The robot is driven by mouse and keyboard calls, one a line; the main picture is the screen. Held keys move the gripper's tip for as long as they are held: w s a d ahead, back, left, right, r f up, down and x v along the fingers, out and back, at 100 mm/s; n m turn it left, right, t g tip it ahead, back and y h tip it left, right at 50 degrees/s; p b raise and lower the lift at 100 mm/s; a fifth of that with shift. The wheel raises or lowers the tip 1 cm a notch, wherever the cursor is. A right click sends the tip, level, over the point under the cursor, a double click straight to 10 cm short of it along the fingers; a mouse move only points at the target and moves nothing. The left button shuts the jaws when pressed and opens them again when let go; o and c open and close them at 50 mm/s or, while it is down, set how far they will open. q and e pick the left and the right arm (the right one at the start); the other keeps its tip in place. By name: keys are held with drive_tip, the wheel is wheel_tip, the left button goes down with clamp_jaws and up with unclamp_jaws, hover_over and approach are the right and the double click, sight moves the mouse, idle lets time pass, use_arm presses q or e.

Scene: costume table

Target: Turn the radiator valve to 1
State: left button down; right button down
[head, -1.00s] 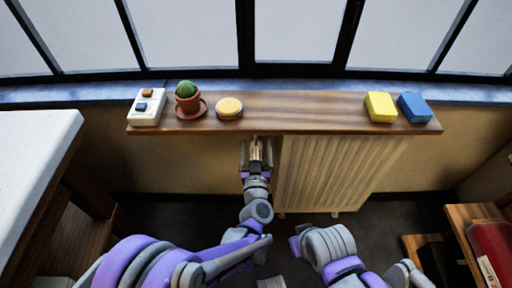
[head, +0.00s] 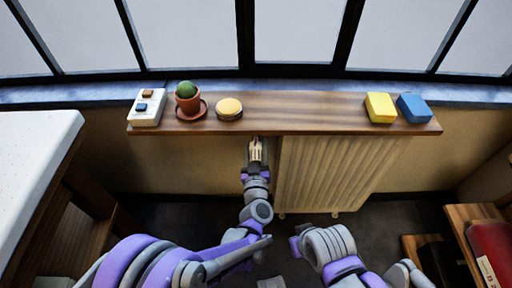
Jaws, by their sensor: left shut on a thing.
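The ribbed cream radiator (head: 335,172) stands under the wooden shelf, right of centre. My left gripper (head: 255,148) is at the radiator's upper left side, just under the shelf's front edge. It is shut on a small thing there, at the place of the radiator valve. The valve itself is mostly hidden by the gripper and the shelf, and its numbers cannot be read. My right arm shows at the lower right, but its gripper cannot be made out.
On the shelf (head: 300,110) stand a white switch box (head: 146,116), a potted cactus (head: 187,98), a round yellow-topped tin (head: 229,107), a yellow block (head: 380,107) and a blue block (head: 414,107). A white table (head: 35,150) is at left, a wooden chair (head: 470,215) at right.

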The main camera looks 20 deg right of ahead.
use_arm(q)
drive_tip(key=n, duration=1)
idle(0.5)
drive_tip(key=shift+c, duration=1.2)
unclamp_jaws()
drive_tip(key=shift+s, duration=0.15)
drive_tip(key=p+v, duration=0.1)
drive_tip(key=v, duration=0.9)
drive_tip(key=shift+s, duration=0.3)
